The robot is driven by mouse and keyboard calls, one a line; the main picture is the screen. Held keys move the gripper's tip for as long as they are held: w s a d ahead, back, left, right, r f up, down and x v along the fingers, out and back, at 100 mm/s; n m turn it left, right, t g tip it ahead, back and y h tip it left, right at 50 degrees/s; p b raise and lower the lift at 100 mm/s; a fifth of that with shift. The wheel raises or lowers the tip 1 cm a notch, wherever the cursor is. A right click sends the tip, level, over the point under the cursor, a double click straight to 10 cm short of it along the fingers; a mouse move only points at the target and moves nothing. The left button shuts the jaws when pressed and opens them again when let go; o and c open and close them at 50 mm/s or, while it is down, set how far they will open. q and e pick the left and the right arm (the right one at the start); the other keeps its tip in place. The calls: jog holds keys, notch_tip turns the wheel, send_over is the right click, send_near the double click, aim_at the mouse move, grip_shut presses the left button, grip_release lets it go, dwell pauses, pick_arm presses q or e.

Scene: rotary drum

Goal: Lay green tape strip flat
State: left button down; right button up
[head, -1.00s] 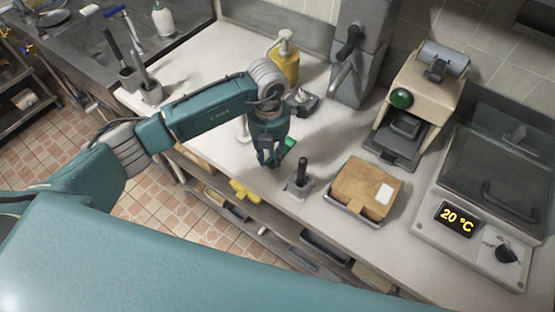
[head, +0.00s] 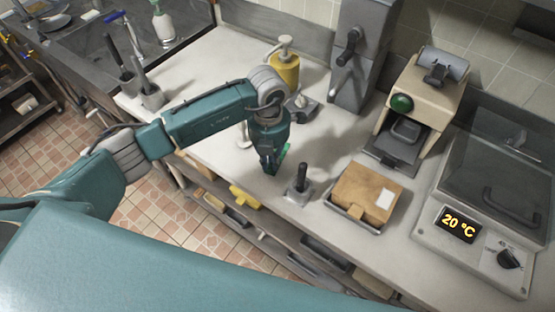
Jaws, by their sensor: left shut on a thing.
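The green tape strip (head: 284,153) shows as a small green patch beside the fingers of my left gripper (head: 270,168). The gripper points down over the white counter (head: 222,155), near its front edge, and is shut on the strip. The fingers and the wrist hide most of the strip. I cannot tell whether it touches the counter. My right gripper is not in view.
A black-handled tool on a grey base (head: 300,187) stands just right of the gripper. A brown box on a tray (head: 366,193) is further right. A yellow pump bottle (head: 285,66) stands behind. The counter left of the gripper is mostly clear.

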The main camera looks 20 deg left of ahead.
pick_arm(q)
jog(key=shift+r, duration=0.1)
dwell(0.6)
jog(key=shift+r+p, duration=1.75)
jog(key=shift+r, duration=0.9)
